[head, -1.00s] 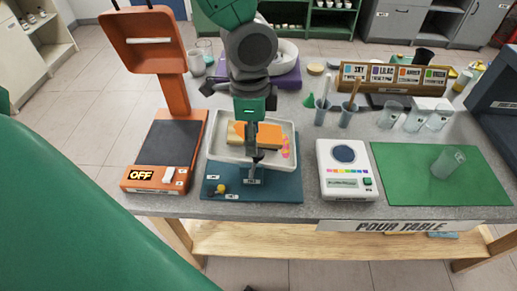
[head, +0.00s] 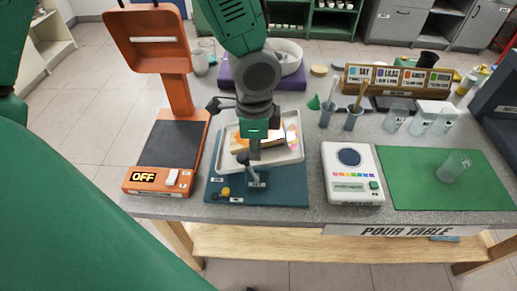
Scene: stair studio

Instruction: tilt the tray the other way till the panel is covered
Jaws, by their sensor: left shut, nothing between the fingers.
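The white tray (head: 298,157) sits over a dark blue base (head: 285,190) and looks tilted, its left side lower. In it are a beige and orange piece (head: 270,144) and a bright white, orange and pink patch (head: 292,133) near the right end. My arm hides much of the tray, so I cannot tell how far the panel is covered. A dark-knobbed post (head: 246,165) stands at the tray's front edge, leaning left. My left gripper (head: 255,154) is shut and empty, pointing down over the tray just behind the knob; contact is unclear. My right gripper is out of view.
An orange stand (head: 172,145) reading OFF is close on the left. A white device (head: 352,188) and a green mat (head: 425,178) with a clear beaker (head: 453,166) are on the right. Cups, a purple box (head: 240,78) and a labelled rack (head: 395,80) stand behind.

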